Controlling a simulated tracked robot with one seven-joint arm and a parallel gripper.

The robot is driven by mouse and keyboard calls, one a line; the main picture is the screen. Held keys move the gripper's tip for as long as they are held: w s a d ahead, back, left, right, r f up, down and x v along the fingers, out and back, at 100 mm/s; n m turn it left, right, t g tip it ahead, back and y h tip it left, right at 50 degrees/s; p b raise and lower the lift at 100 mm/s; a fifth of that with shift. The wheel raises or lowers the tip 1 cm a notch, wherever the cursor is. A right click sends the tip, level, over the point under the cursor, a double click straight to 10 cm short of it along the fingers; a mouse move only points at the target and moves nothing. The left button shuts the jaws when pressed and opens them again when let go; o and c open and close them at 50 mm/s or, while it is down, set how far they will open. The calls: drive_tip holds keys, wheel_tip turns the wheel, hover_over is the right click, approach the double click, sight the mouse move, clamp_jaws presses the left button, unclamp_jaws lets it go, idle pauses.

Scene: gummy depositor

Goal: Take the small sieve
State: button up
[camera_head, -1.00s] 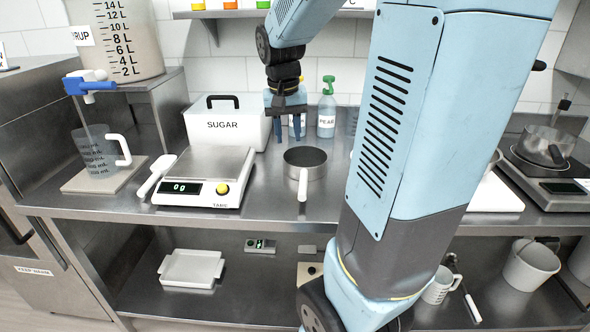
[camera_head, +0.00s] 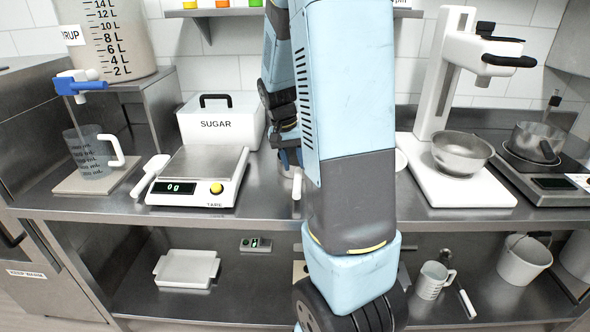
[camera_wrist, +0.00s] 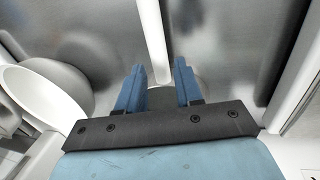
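The small sieve is a round metal vessel with a long white handle. In the head view my arm hides most of it, and the handle (camera_head: 297,186) shows just left of the arm, pointing to the table's front edge. In the wrist view the white handle (camera_wrist: 152,38) runs down from the top edge towards the gap between my fingers. My gripper (camera_wrist: 159,68) is open, with one blue finger on each side of the handle's line and a gap between them. I cannot tell whether the fingers touch it. The sieve's bowl is mostly hidden under my gripper.
A white scale (camera_head: 197,178) stands left of the sieve, before the sugar box (camera_head: 217,126). A white round dish (camera_wrist: 40,92) lies close by on the other side. A white stand mixer (camera_head: 440,110) with a metal bowl (camera_head: 462,155) is at the right.

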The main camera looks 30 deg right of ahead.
sight(297, 174)
drive_tip(key=shift+s+d+f, duration=0.1)
drive_tip(key=shift+d+f, duration=0.1)
drive_tip(key=shift+f, duration=0.85)
drive_tip(key=shift+s+d+f, duration=0.1)
drive_tip(key=shift+d+f, duration=0.1)
drive_tip(key=shift+f, duration=0.8)
drive_tip(key=shift+d+f, duration=0.2)
drive_tip(key=shift+f, duration=0.85)
clamp_jaws()
